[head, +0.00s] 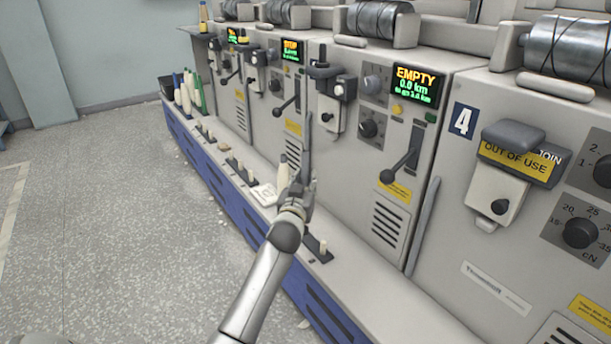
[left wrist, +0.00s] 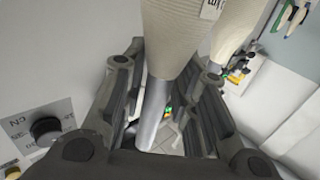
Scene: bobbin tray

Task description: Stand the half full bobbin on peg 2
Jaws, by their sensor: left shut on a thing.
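My left gripper (head: 299,190) is over the ledge in front of the machines. In the left wrist view its fingers (left wrist: 160,95) are shut around the bare grey tube of a bobbin (left wrist: 174,38) with cream yarn. A second cream bobbin (left wrist: 236,28) shows close beside it there. In the head view a cream bobbin (head: 283,173) shows by the gripper; I cannot tell which of the two it is. No peg number is readable, and the gripper hides part of the row. My right gripper is out of view.
The grey machine fronts, with levers (head: 402,165) and knobs, rise close to the right of the gripper. A white card (head: 263,194) lies on the ledge. Several bobbins and bottles (head: 187,92) stand at the far end. The floor (head: 110,220) at left is clear.

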